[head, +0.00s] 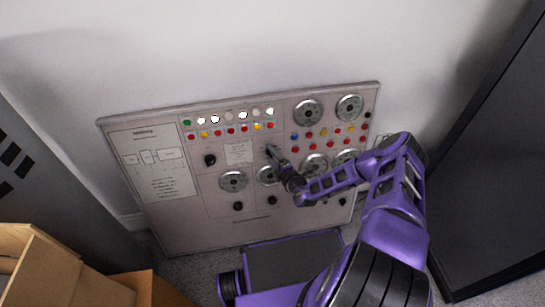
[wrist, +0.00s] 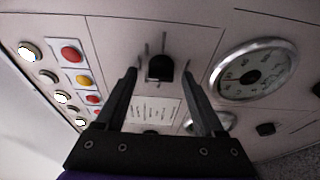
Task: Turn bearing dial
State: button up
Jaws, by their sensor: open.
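The grey control panel (head: 180,232) leans against the wall. A black knob (head: 210,160) sits on its left half, beside a small printed label (head: 238,153). My gripper (head: 272,151) is open and empty, in front of the panel to the right of the label. In the head view it stands apart from the knob. A round gauge (wrist: 252,70) lies to the right in the wrist view.
Coloured buttons and lamps (head: 228,123) run along the panel's top; more gauges (head: 308,111) are on its right half. Small black knobs (head: 238,206) sit low. A dark cabinet (head: 490,190) stands right, cardboard boxes (head: 45,270) lower left.

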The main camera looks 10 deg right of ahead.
jog(key=shift+s, duration=0.15)
jog(key=p+v, duration=0.1)
jog(key=v, duration=1.6)
jog(key=shift+p, duration=0.35)
